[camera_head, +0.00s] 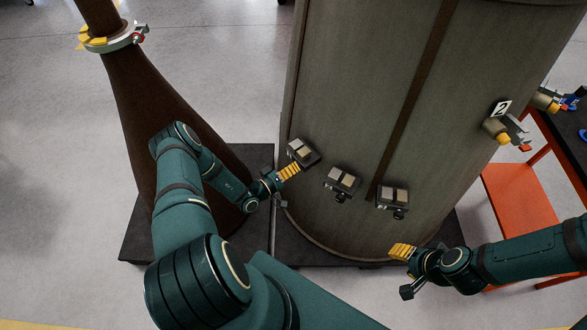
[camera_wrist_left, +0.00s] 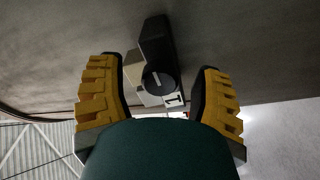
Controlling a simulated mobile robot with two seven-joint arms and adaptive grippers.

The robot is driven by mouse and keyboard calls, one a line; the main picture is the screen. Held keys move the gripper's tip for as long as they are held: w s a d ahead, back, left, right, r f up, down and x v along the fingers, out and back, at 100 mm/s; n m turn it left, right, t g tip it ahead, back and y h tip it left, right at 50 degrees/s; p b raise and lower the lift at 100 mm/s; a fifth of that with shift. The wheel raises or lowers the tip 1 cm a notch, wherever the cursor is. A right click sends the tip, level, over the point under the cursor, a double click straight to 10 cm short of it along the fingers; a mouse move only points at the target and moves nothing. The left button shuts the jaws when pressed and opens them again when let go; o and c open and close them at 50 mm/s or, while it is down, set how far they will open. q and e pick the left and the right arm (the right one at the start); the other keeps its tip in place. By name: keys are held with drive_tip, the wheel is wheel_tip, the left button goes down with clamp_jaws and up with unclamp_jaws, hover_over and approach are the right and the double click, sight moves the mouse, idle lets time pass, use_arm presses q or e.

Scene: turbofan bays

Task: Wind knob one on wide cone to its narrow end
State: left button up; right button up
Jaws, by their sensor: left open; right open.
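The wide cone (camera_head: 365,90) is the large grey-brown body in the middle of the head view. Three small dark boxes sit low on its side. The leftmost box (camera_head: 302,152) is by my left gripper (camera_head: 289,172). In the left wrist view, a dark round knob (camera_wrist_left: 158,79) with a pale line across its face and a "1" label (camera_wrist_left: 174,99) lies between the spread yellow fingers, with gaps at both sides. My left gripper is open and empty. My right gripper (camera_head: 402,251) is open and empty, near the cone's lower right edge.
A slender brown cone (camera_head: 145,100) with a clamped ring (camera_head: 108,42) stands at left. More boxes (camera_head: 342,182) (camera_head: 392,198) are right of the first. A "2" plate (camera_head: 501,108) and fitting stick out at right. An orange-framed table (camera_head: 520,200) stands at far right.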

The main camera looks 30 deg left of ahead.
use_arm(q)
drive_tip(key=v, duration=1.1)
drive_tip(key=shift+s, duration=0.4)
drive_tip(key=shift+a, duration=0.1)
drive_tip(key=s+d+f+m+g+h+b, duration=0.1)
drive_tip(key=s+d+m+g+h+b, duration=0.2)
drive_tip(key=d+g, duration=0.75)
drive_tip(key=s+d+m+g+h+b, duration=0.1)
drive_tip(key=s+d+m+g+b, duration=0.3)
drive_tip(key=d+g, duration=0.6)
drive_tip(key=w+d+r+t+y+b, duration=0.2)
drive_tip(key=d+r+t+y, duration=0.1)
drive_tip(key=d+t+y, duration=0.2)
drive_tip(key=shift+w+r+y+b, duration=0.2)
drive_tip(key=shift+r+y+b, duration=0.1)
drive_tip(key=shift+y, duration=0.2)
drive_tip(key=shift+d+f+t, duration=0.1)
drive_tip(key=shift+t, duration=0.15)
